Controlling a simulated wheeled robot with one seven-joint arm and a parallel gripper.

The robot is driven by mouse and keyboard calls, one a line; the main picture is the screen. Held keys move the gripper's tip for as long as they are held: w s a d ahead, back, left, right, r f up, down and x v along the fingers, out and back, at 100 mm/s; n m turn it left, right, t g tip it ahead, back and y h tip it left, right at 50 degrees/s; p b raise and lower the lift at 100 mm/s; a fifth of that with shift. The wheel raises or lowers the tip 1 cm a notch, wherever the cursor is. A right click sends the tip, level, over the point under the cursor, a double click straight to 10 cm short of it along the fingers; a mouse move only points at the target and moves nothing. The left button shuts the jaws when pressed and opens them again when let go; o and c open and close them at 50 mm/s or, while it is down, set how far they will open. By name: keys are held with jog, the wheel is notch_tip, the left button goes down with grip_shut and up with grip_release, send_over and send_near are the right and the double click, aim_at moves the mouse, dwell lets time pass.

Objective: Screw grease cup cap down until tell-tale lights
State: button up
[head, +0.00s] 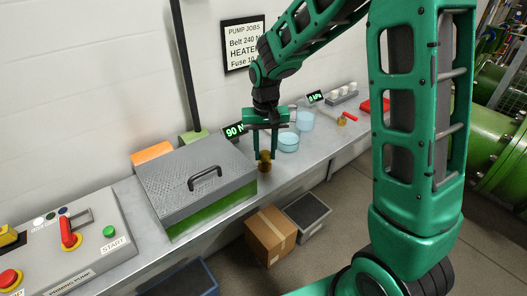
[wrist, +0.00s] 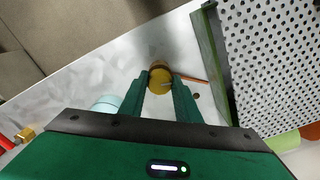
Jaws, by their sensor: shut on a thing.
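The grease cup cap (wrist: 159,84) is a round brass-coloured piece between my fingertips in the wrist view. In the head view the brass cup (head: 265,161) stands near the bench's front edge, just right of the grey-lidded case. My gripper (head: 264,155) points down over it and is shut on the cap; in the wrist view its green fingers (wrist: 160,88) lie on either side. The threads are hidden. I cannot make out a lit tell-tale on the cup.
The case with its grey perforated lid (head: 180,167) stands close left of my gripper. A pale blue round container (head: 288,142) is close on the right. A green-digit display (head: 235,131) is behind. A cardboard box (head: 270,234) sits below the bench edge.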

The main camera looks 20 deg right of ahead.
aim_at(265, 153)
jog(key=shift+w+r+m, duration=0.1)
jog(key=shift+w+m, duration=0.1)
jog(key=shift+m, duration=0.1)
jog(key=o, duration=0.9)
jog(key=shift+o, duration=0.7)
jog(key=shift+s, duration=0.1)
notch_tip(265, 153, up, 11)
jog(key=shift+f, duration=0.2)
jog(key=shift+d, duration=0.1)
